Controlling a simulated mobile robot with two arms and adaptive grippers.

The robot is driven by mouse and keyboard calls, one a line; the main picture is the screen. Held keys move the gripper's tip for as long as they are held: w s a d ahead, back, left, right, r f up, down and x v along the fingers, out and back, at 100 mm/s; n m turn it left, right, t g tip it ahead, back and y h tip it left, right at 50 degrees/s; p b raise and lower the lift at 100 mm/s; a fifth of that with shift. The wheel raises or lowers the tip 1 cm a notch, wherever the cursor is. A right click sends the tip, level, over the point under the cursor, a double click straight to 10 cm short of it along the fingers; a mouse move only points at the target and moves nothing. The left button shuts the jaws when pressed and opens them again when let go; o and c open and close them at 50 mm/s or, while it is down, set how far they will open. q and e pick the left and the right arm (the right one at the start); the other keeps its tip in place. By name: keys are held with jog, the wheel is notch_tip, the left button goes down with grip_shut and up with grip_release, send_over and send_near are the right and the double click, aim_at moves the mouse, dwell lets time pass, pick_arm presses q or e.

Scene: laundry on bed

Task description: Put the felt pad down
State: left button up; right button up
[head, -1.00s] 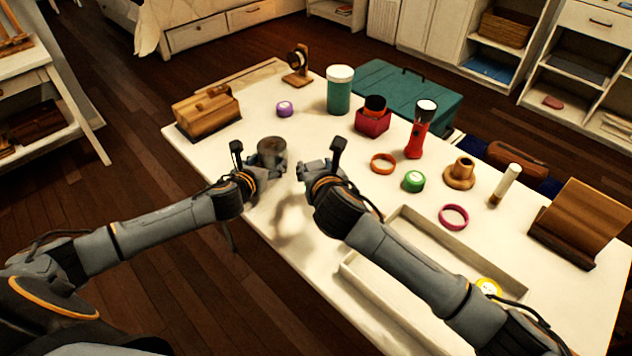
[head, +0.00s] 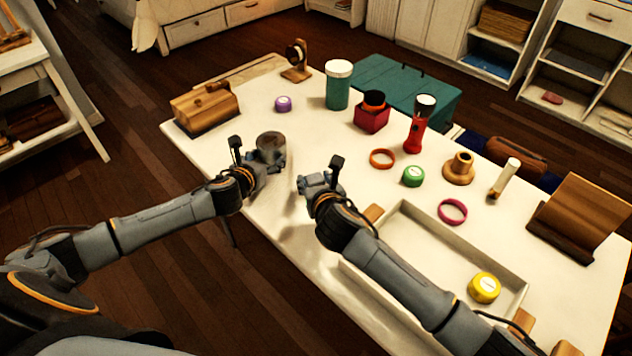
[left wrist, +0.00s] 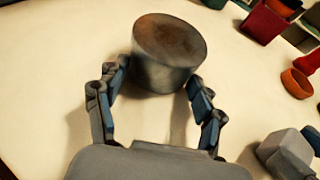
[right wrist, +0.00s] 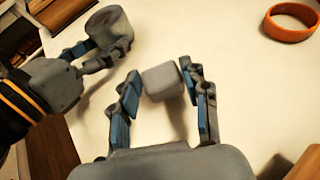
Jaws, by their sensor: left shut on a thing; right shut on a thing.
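The felt pad looks like a small grey rounded block (right wrist: 163,83) between the fingertips of my right gripper (right wrist: 160,82), which is shut on it over the white table. In the head view my right gripper (head: 308,182) is just right of the left one, and the pad is hard to make out there. My left gripper (left wrist: 165,85) is shut on a grey cylinder (left wrist: 168,65) with a brownish top. This cylinder also shows in the head view (head: 271,146). I cannot tell whether the pad touches the table.
The white table (head: 290,258) has bare room around and in front of both grippers. A shallow tray (head: 425,222) with a yellow roll (head: 484,288) lies right. An orange ring (head: 382,159), a green roll (head: 413,176) and a red flashlight (head: 417,125) stand beyond.

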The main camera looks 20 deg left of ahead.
jog(key=shift+f, duration=0.5)
jog(key=shift+f, duration=0.15)
jog(key=o, duration=0.9)
jog(key=shift+r, duration=0.2)
jog(key=v, duration=1.2)
jog(key=shift+f, duration=0.1)
